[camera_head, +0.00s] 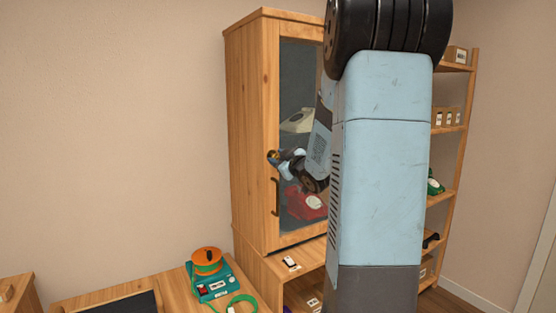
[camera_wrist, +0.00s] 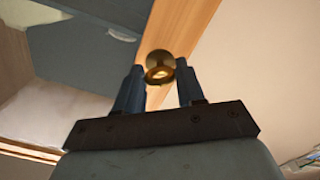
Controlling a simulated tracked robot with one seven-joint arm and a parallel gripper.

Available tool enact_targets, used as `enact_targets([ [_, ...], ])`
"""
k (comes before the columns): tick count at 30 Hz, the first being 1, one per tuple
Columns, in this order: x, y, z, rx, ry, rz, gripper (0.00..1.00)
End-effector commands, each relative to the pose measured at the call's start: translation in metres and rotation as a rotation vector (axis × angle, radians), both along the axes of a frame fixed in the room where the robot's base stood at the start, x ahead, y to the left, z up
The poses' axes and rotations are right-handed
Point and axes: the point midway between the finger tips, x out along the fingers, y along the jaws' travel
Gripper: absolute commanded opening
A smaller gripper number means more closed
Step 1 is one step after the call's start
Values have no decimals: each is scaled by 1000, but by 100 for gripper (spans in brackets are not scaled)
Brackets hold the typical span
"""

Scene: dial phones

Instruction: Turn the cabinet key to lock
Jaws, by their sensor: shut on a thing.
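The wooden cabinet (camera_head: 251,140) stands against the wall, its glass door shut, with a dark handle (camera_head: 275,197) on the door's left frame. The brass key (camera_wrist: 160,73) sits in its round lock plate on the door frame in the wrist view. My gripper (camera_wrist: 160,82) has its two blue fingers on either side of the key's bow and is shut on it. In the head view my gripper (camera_head: 275,157) is at the door's left edge, above the handle, and mostly covers the key.
Behind the glass are a cream phone (camera_head: 298,121) and a red phone (camera_head: 305,203). A teal device with an orange spool (camera_head: 208,262) stands on the low bench at left. An open shelf (camera_head: 468,100) is at right. My arm hides the cabinet's right side.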

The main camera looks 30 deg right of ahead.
Motion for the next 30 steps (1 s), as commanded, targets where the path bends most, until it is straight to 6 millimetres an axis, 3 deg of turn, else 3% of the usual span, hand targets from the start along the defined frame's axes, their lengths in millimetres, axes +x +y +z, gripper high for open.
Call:
enact_targets([
  [4, 0, 1, -1, 0, 1, 2, 8],
  [14, 1, 3, -1, -54, 0, 5, 8],
  [30, 1, 4, -1, -488, -16, 7, 8],
])
